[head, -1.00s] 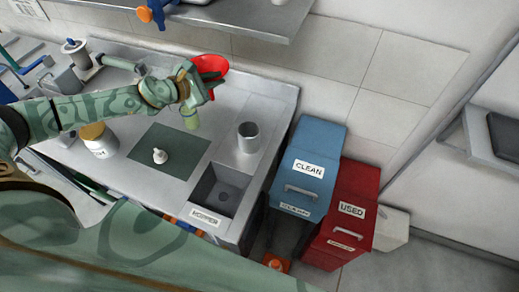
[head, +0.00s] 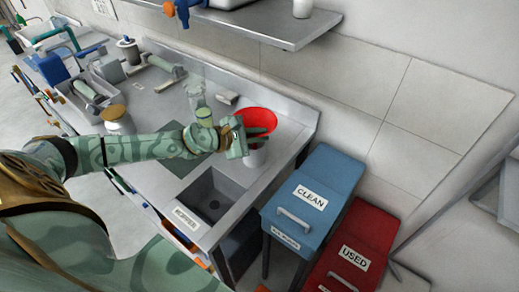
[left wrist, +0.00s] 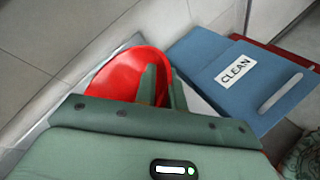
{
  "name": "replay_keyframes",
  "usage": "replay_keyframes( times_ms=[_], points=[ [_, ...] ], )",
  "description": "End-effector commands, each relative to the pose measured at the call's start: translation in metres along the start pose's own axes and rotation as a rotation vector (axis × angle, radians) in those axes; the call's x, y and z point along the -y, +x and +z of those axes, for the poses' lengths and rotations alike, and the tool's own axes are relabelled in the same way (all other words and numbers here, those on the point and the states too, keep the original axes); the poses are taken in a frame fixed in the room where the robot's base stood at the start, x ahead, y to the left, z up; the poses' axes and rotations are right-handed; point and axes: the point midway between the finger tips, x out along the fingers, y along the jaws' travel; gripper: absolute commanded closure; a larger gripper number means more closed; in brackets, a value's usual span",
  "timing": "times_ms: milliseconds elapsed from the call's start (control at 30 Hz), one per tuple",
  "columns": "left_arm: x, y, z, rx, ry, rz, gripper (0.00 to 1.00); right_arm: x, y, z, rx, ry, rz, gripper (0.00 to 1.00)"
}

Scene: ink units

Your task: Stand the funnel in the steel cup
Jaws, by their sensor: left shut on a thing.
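My left gripper (head: 248,139) is shut on the red funnel (head: 259,119), whose wide mouth faces up. The funnel also shows in the left wrist view (left wrist: 130,75), with the two fingers at its side. The steel cup (head: 256,159) stands on the worktop right behind the sink, directly below the funnel and gripper in the head view. The gripper hides the funnel's spout and the cup's rim, so I cannot tell whether the spout is inside the cup. My right gripper is not in view.
The sink (head: 211,196) lies just in front of the cup. A clear glass vessel (head: 195,90) and a jar with a tan lid (head: 117,122) stand to the left. The blue CLEAN bin (head: 318,190) and red USED bin (head: 366,240) stand off the worktop's right end.

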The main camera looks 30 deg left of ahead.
Motion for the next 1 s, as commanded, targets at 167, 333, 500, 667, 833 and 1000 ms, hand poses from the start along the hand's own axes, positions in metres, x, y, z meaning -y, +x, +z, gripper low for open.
replay_keyframes(
  times_ms=[167,333,500,667,833,1000],
  points=[
    [0.018,0.01,-0.022,-0.002,-0.004,-0.001,1.0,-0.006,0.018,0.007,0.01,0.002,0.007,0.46],
    [0.021,0.011,-0.026,0.0,0.001,0.001,1.0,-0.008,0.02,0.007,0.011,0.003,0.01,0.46],
    [0.021,0.011,-0.026,0.0,0.001,0.001,1.0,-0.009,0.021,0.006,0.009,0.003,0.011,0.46],
    [0.024,0.013,-0.03,-0.001,0.001,0.0,1.0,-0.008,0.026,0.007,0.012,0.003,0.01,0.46],
    [0.024,0.013,-0.029,-0.001,0.001,0.0,0.67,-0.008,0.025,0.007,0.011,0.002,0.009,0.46],
    [0.024,0.013,-0.029,0.0,0.001,0.0,0.67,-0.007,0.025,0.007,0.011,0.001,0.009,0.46]
  ],
)
